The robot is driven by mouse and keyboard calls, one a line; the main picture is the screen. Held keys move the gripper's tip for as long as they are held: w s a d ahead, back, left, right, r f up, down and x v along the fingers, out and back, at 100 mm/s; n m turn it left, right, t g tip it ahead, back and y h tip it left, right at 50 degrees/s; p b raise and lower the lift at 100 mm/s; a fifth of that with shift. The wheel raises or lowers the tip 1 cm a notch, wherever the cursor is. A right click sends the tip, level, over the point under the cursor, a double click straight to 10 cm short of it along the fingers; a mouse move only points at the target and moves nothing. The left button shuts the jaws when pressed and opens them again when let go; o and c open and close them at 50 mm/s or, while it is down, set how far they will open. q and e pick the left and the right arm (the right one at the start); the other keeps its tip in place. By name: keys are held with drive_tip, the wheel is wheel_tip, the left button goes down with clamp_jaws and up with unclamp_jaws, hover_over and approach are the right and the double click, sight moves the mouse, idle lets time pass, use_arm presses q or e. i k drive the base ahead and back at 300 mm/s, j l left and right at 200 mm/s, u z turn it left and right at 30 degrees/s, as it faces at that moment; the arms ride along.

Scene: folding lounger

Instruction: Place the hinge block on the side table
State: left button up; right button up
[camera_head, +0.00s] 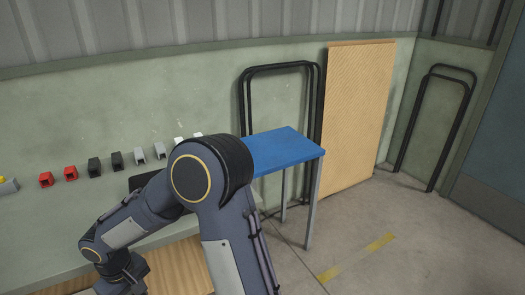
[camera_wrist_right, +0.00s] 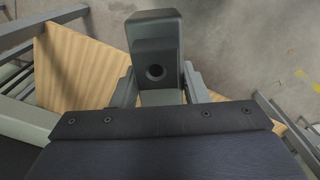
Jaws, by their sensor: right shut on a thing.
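The hinge block (camera_wrist_right: 155,45), dark grey with a round hole in its face, is held between the fingers of my right gripper (camera_wrist_right: 160,85) in the wrist view. The gripper is shut on it. In the head view the right arm reaches down to the lower left, and the block cannot be made out there. The side table (camera_head: 284,148) has a blue top and grey legs and stands right of the arm's large joint, which hides its left part. Its visible top is bare. My left gripper is not in view.
Small red, black, grey and white blocks (camera_head: 93,167) stand in a row at the left. Wooden slats (camera_head: 182,268) lie below the arm. A tall wooden panel (camera_head: 355,115) and black tube frames (camera_head: 436,125) lean behind and right. Floor at right is clear.

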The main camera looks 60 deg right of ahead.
sight(271, 147)
drive_tip(key=l+z, duration=0.1)
drive_tip(key=z, duration=1.5)
drive_tip(key=i+l+z, duration=0.1)
drive_tip(key=z, duration=0.3)
drive_tip(key=i+z, duration=0.2)
drive_tip(key=z, duration=0.2)
drive_tip(key=i+z, duration=0.15)
drive_tip(key=z, duration=0.3)
drive_tip(key=i+z, duration=0.15)
drive_tip(key=z, duration=0.25)
drive_tip(key=i+z, duration=0.4)
drive_tip(key=i, duration=0.25)
drive_tip(key=i+j+u, duration=0.1)
drive_tip(key=i+u, duration=0.75)
drive_tip(key=i+l+u, duration=0.1)
drive_tip(key=i+u, duration=0.15)
drive_tip(key=u, duration=0.2)
